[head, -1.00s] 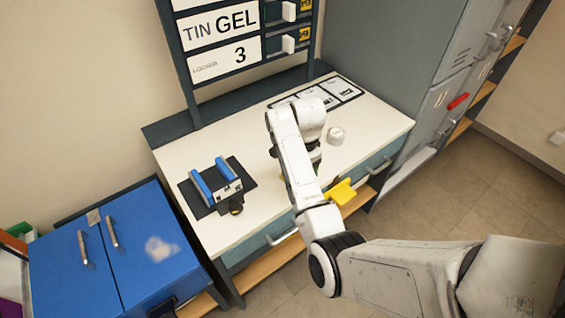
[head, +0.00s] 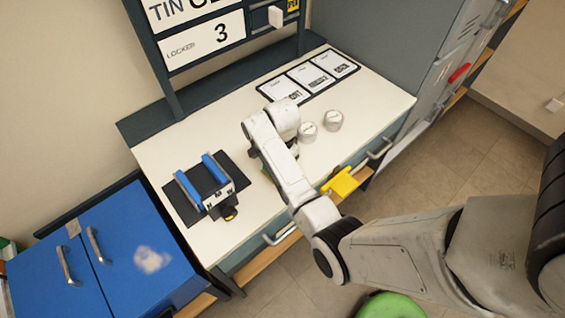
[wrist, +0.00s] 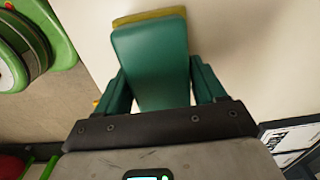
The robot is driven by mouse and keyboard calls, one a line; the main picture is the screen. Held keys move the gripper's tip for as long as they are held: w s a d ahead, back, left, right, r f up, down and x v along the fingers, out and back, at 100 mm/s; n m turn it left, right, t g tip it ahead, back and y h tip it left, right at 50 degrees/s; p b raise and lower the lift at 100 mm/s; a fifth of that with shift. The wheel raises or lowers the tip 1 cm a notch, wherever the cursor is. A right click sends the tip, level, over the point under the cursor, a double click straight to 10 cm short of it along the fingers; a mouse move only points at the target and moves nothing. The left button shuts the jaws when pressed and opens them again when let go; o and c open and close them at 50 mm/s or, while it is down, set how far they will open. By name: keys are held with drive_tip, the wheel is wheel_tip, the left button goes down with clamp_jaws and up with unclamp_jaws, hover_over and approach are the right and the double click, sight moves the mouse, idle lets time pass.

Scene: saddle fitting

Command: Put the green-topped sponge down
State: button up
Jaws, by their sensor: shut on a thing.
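The green-topped sponge (wrist: 150,62) is in my gripper in the wrist view, its green face toward the camera and a yellow edge showing at the far end. My gripper (wrist: 160,90) is shut on it, one dark green finger on each side. In the head view my arm hides most of the gripper; only a little green (head: 266,172) shows beside the arm's end, in front of the white worktop (head: 235,140). I cannot tell whether the sponge touches the worktop.
A blue-jawed fixture (head: 206,186) stands on a black mat at the worktop's left. Two white round tins (head: 308,132) (head: 332,120) stand right of my arm. A framed row of cards (head: 309,77) lies at the back. A yellow piece (head: 342,182) sticks out at the front edge.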

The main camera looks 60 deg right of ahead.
drive_tip(key=shift+s+a+f+b, duration=0.1)
drive_tip(key=shift+f+b, duration=0.3)
drive_tip(key=shift+f, duration=0.4)
drive_tip(key=shift+r, duration=0.1)
